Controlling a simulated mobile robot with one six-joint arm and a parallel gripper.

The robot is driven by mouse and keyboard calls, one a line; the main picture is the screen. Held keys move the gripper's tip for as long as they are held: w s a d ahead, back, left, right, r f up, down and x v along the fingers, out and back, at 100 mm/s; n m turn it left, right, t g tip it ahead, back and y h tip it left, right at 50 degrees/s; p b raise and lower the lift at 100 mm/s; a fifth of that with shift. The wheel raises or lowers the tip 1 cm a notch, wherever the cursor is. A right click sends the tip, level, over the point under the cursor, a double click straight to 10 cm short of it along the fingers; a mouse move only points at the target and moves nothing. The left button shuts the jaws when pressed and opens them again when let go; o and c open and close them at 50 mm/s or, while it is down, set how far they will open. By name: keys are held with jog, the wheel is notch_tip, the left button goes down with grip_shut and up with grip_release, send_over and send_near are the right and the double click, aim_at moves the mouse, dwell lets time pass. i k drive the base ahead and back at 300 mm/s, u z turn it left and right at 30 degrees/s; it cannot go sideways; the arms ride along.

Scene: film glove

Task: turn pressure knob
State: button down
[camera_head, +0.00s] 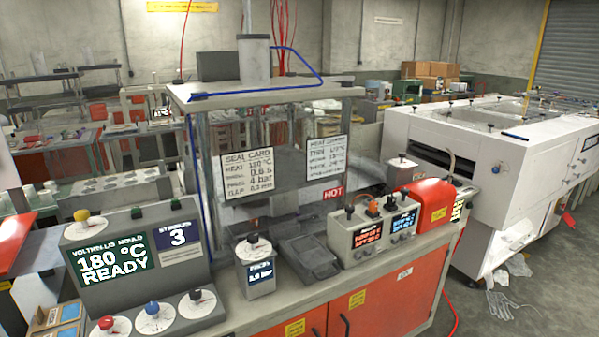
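The likely pressure knob (253,245) is a pale round dial on top of a small grey box at the front of the bench. The box has a dark display (260,272) ending in "bar"; its number is too small to read surely. A seal card (248,172) on the press lists 180 °C, a time in seconds and 4 bar. The control console (120,262) at left reads "180 °C READY" and "STROKES 3". My gripper is not in view.
The press frame (262,90) stands behind the box, with a red "HOT" sign (333,192). A red box (433,202) is farther right. Open floor lies front right, with gloves (500,304) on it.

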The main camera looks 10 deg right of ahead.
aim_at(253, 238)
jog(key=z, duration=0.3)
jog(key=k, duration=1.5)
jog(key=u, duration=0.9)
jog(key=i, duration=1.6)
jog(key=z, duration=0.45)
